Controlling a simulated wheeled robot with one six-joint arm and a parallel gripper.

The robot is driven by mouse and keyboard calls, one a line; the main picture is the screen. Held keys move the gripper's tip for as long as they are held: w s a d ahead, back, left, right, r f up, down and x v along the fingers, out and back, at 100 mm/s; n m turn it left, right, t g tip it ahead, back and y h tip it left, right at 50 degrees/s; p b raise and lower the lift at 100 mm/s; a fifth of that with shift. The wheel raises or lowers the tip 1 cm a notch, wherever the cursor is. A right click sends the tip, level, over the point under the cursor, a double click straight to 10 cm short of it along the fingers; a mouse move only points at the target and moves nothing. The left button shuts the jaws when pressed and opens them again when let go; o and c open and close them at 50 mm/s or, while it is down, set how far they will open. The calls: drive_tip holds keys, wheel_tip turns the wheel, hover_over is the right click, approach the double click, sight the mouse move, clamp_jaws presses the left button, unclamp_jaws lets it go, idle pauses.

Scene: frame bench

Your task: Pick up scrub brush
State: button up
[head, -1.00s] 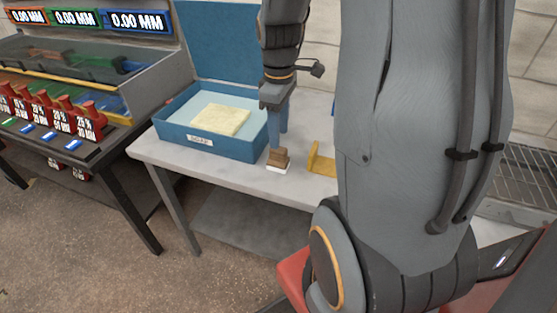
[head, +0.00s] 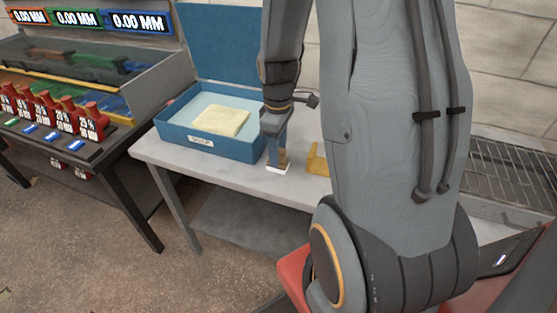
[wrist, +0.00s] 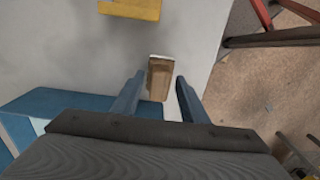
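The scrub brush (head: 282,160) has a brown wooden body and a white base. It stands on the grey table (head: 225,178) near its front edge, partly hidden by my gripper in the head view. In the wrist view the brush (wrist: 160,80) lies between and slightly beyond the tips of my gripper (wrist: 158,77). The two blue fingers are spread apart, with a gap visible on each side of the brush. My gripper is open and holds nothing.
A blue open box (head: 215,147) with a yellowish cloth (head: 221,121) stands left of the brush. A yellow bracket-like object (head: 317,160) stands just to its right; it also shows in the wrist view (wrist: 130,8). A dark bench with red bottles (head: 45,115) is at the left.

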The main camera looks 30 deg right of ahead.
clamp_jaws()
wheel_tip(320, 180, up, 10)
drive_tip(key=shift+r+b, duration=0.1)
drive_tip(key=shift+b, duration=0.65)
drive_tip(key=shift+c, duration=2.2)
unclamp_jaws()
drive_tip(key=c, duration=0.4)
drive_tip(key=shift+o, duration=0.2)
drive_tip(key=shift+w+d, duration=0.15)
